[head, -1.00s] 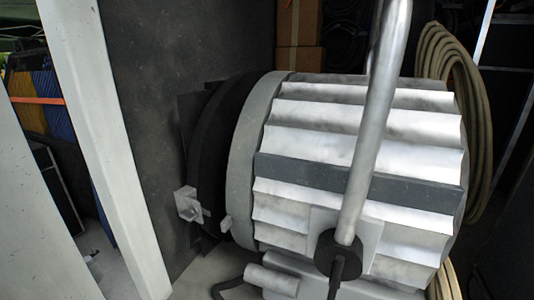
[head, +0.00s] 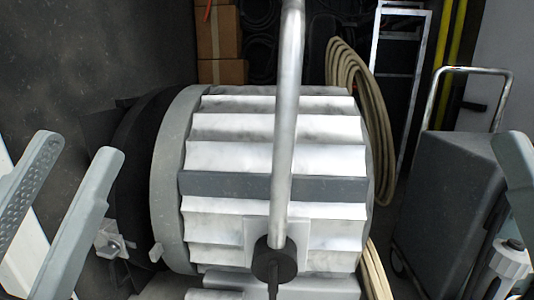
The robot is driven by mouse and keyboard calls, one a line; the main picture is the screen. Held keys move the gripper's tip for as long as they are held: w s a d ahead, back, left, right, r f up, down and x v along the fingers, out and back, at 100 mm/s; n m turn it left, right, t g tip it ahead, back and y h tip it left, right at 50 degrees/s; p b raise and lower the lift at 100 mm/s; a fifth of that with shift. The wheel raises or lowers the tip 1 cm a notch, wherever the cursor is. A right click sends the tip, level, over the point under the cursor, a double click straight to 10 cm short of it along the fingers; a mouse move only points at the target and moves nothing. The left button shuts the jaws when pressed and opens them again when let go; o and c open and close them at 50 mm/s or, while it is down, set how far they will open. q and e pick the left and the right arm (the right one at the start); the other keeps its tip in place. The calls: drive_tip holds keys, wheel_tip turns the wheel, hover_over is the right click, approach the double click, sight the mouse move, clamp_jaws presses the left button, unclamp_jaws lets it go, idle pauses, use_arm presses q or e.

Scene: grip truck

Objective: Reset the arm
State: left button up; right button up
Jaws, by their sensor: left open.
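My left gripper (head: 77,143) is at the left edge of the head view. Its two grey fingers point up and stand apart with nothing between them. The finger nearer the middle overlaps the dark side of a large ribbed stage light (head: 275,160). My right gripper (head: 517,165) is only partly in view at the right edge. One finger shows, and the rest is cut off, so I cannot tell whether it is open or shut.
A metal yoke bar (head: 287,120) runs up in front of the light. Coiled tan cable (head: 362,110) hangs behind it. A dark wheeled case (head: 445,185) with a metal handle stands at the right. Cardboard boxes (head: 218,35) are stacked behind.

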use_arm(q)
drive_tip(key=a+r+n+y+p, duration=0.1)
drive_tip(key=r+n+y+p, duration=0.1)
drive_tip(key=r+p, duration=1)
drive_tip(key=a+r+n+t+y+p, duration=0.1)
drive_tip(key=a+r+n+y+p, duration=0.1)
drive_tip(key=r+p, duration=1)
drive_tip(key=shift+s+a+r+n+y+p, duration=0.25)
drive_tip(key=shift+s+r+n+y+p, duration=0.15)
drive_tip(key=shift+r+n+y, duration=0.6)
drive_tip(key=shift+f+h, duration=0.15)
drive_tip(key=shift+h, duration=0.15)
